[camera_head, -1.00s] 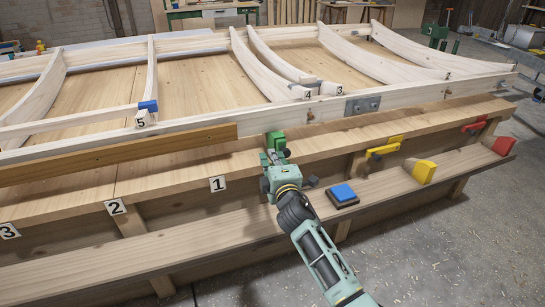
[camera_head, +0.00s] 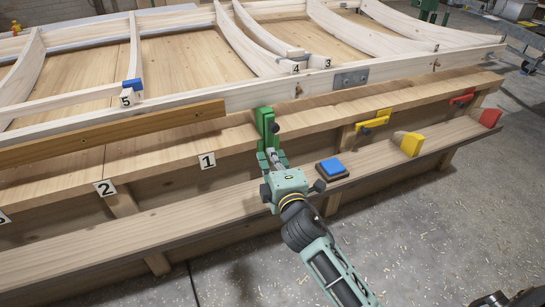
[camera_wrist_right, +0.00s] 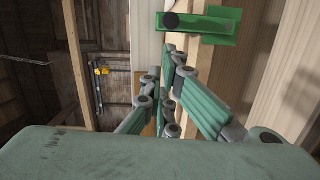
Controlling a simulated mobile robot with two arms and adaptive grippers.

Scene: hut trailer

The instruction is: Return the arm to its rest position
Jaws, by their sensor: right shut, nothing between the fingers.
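My right arm (camera_head: 325,268) reaches in from the lower right. Its gripper (camera_head: 270,160) is shut and empty, just below a green clamp (camera_head: 266,122) on the bench's front edge. In the right wrist view the clamp (camera_wrist_right: 215,25) is at the top, beyond the fingers (camera_wrist_right: 172,75), which are close together. A small gap seems to lie between fingers and clamp in that view. My left gripper is not in view.
The lower wooden shelf (camera_head: 170,213) runs under my gripper. A blue button (camera_head: 331,167) sits on it just right of my wrist. A yellow clamp (camera_head: 374,121), yellow block (camera_head: 412,144) and red block (camera_head: 489,117) are farther right. The floor (camera_head: 440,220) in front is open.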

